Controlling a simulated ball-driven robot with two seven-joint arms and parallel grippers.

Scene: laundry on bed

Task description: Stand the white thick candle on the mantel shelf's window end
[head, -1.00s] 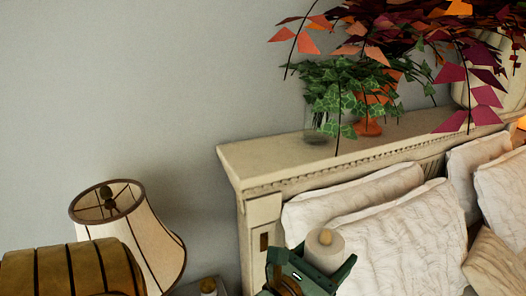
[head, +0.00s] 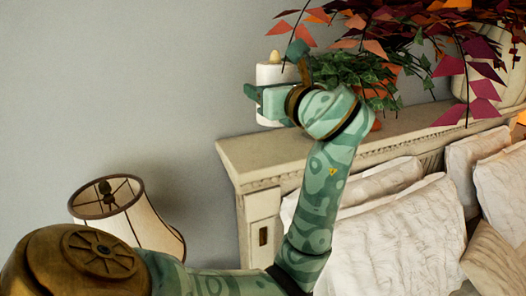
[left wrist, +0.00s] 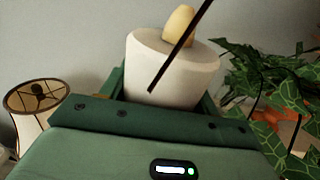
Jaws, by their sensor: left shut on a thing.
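The white thick candle (head: 270,74) is upright in my left gripper (head: 268,100), which is shut on it. In the head view it appears above the left part of the mantel shelf (head: 252,151), in front of the grey wall. Its base is close to the shelf's back edge in the picture; I cannot tell whether it touches. In the left wrist view the candle (left wrist: 172,72) stands between the green fingers, with its yellowish flame tip on top. A thin dark stem crosses in front of it there. My right gripper is not in view.
An ivy plant (head: 350,70) and trailing red and orange leaves (head: 480,90) are just right of the gripper. A lamp (head: 125,212) stands at lower left. Pillows (head: 400,235) lie below the shelf. The shelf's left end looks bare.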

